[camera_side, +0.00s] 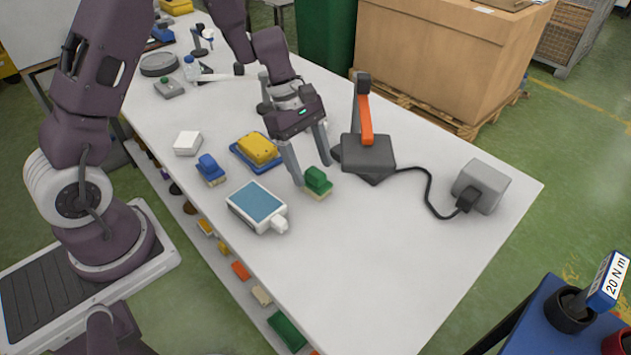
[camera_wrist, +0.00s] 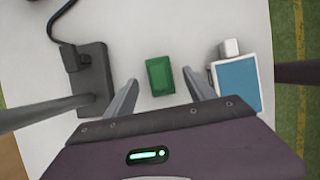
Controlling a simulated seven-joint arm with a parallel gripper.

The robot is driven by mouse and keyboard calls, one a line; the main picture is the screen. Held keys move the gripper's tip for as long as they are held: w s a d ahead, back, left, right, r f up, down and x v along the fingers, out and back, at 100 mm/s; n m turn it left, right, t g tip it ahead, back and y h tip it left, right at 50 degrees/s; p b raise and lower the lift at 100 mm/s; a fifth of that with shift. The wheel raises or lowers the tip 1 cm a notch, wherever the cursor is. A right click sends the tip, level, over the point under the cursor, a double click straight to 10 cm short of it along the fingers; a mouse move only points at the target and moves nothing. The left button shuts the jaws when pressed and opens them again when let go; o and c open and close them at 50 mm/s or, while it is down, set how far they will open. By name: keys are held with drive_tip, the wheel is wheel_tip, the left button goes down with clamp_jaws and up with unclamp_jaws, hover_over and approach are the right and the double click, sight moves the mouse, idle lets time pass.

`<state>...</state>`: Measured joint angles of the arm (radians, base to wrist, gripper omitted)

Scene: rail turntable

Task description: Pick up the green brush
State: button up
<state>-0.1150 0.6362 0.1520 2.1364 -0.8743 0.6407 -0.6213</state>
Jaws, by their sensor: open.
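The green brush (camera_side: 318,181) stands on the white table with its pale bristles down and its green block on top. In the wrist view the green brush (camera_wrist: 160,76) shows from above, in line with the gap between my fingers. My gripper (camera_side: 312,174) is open, pointing down, with one finger on each side of the brush in the side view. In the wrist view my gripper (camera_wrist: 161,90) has its fingers wide apart, with visible room on both sides of the brush. I cannot tell whether a finger touches it.
A white device with a blue screen (camera_side: 257,206) lies left of the brush. A dark base with an orange arm (camera_side: 367,150) stands close on its right, cabled to a grey box (camera_side: 481,186). A blue brush (camera_side: 210,168) and a yellow block (camera_side: 257,148) lie further left. The front table corner is clear.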

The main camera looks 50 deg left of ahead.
sight(314, 170)
drive_tip(key=x, duration=0.3)
drive_tip(key=shift+f, duration=0.1)
clamp_jaws()
wheel_tip(314, 170, up, 10)
drive_tip(key=shift+r, duration=0.1)
drive_tip(key=c, duration=0.7)
unclamp_jaws()
drive_tip(key=c, duration=0.6)
